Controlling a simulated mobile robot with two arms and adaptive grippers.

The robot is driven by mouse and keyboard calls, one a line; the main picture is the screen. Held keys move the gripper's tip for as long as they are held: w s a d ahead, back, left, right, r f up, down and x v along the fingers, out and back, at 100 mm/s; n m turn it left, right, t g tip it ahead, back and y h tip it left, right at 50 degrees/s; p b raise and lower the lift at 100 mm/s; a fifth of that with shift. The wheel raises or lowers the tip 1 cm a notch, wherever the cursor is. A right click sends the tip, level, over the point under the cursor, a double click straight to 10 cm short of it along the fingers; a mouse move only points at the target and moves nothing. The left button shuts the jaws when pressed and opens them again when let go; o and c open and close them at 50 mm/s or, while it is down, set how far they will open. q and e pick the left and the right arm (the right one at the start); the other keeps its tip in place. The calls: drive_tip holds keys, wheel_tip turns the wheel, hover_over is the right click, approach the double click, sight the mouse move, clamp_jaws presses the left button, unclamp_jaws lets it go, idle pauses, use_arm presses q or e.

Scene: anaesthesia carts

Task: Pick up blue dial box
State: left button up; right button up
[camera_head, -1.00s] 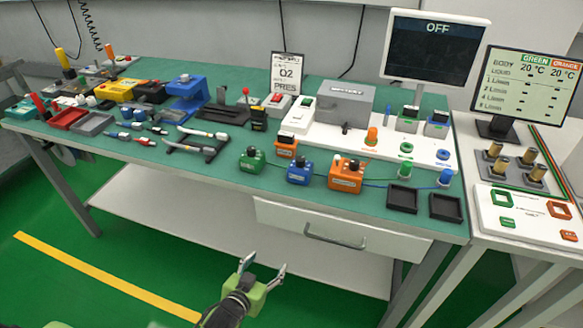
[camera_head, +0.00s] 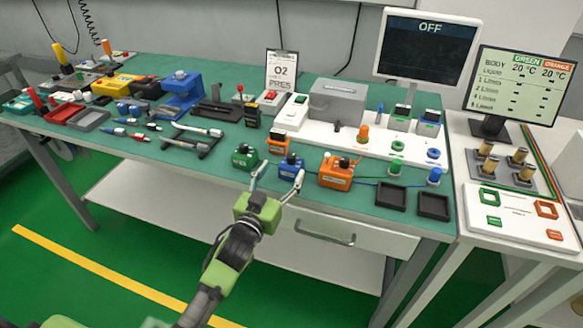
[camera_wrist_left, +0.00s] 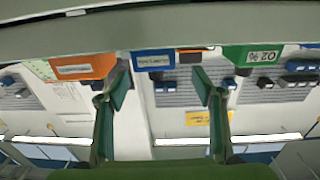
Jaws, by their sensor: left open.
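The blue dial box (camera_head: 289,169) has a dark dial on top and sits near the front edge of the green-topped table. A green dial box (camera_head: 243,158) stands to its left and an orange dial box (camera_head: 337,172) to its right. My left gripper (camera_head: 279,177) is open in front of the blue box, with its fingertips at either side of the box's front. In the left wrist view, the blue box (camera_wrist_left: 153,60) appears between and beyond the open fingers. Whether the fingers touch it, I cannot tell. My right gripper is not in view.
A smaller orange box (camera_head: 278,144) stands close behind the blue box. Two black trays (camera_head: 433,206) lie to the right. A black rack with pens (camera_head: 192,138) lies to the left. A white drawer (camera_head: 325,231) is below the table edge.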

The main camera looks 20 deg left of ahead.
sight(291, 162)
use_arm(q)
drive_tip(key=shift+w+d+f, duration=0.15)
drive_tip(key=shift+w+d, duration=0.05)
drive_tip(key=shift+w, duration=0.75)
drive_tip(key=shift+w+d+f, duration=0.1)
drive_tip(key=shift+w+d, duration=0.1)
drive_tip(key=shift+w, duration=0.8)
drive_tip(key=shift+w+d+f, duration=0.15)
drive_tip(key=shift+w+d, duration=0.05)
drive_tip(key=shift+w, duration=0.75)
drive_tip(key=shift+c, duration=0.3)
drive_tip(key=c, duration=1.3)
drive_tip(key=shift+r, duration=0.1)
drive_tip(key=c, duration=0.3)
